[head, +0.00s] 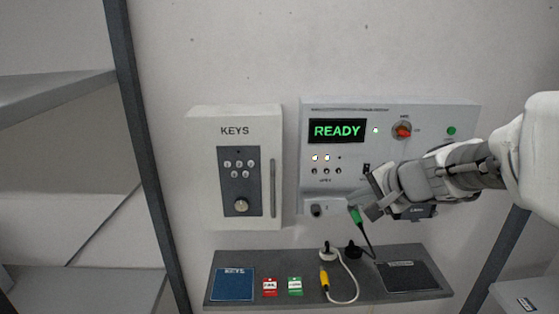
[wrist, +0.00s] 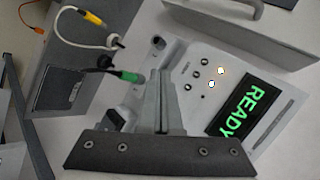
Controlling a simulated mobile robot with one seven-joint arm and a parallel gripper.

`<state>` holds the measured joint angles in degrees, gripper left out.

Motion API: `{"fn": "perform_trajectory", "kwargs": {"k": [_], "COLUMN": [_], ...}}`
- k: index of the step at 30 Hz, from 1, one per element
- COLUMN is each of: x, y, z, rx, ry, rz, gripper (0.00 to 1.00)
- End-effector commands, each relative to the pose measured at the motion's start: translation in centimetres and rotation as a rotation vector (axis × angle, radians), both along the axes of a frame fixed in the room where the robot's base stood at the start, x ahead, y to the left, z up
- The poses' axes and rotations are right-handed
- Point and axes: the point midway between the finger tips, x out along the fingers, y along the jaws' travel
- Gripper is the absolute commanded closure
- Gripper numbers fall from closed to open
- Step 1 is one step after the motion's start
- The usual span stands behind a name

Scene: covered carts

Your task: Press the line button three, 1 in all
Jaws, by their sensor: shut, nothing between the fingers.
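The white panel (head: 390,120) with a green READY display (head: 337,131) hangs on the wall. Below the display are a row of small lamps and a row of small dark line buttons. The first two lamps are lit white and the third is dark. The third line button (head: 339,171) is the rightmost of its row; it also shows in the wrist view (wrist: 187,86), close beside my fingers. My gripper (head: 372,196) is shut and empty, in front of the panel's lower part, right of the buttons. Contact with the panel cannot be told.
A grey KEYS box (head: 190,165) hangs left of the panel. A red selector knob (head: 402,130) and a green button (head: 451,131) are at upper right. A green plug (head: 356,215) sits close to my fingers. A shelf (head: 315,259) below holds cards and a yellow-plugged cable.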

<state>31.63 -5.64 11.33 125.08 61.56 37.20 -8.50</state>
Motion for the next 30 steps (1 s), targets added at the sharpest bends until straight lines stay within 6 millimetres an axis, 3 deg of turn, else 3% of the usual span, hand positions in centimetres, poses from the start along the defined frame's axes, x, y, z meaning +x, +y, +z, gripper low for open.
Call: {"fn": "perform_trajectory", "kwargs": {"k": [13, 30], "x": [0.9, 8.0], "y": [0.1, 0.1], "z": [0.2, 0.1], "rx": [0.000, -0.001], "ry": [0.000, 0.000], "rz": [0.003, 0.003], "gripper": [1.00, 1.00]}}
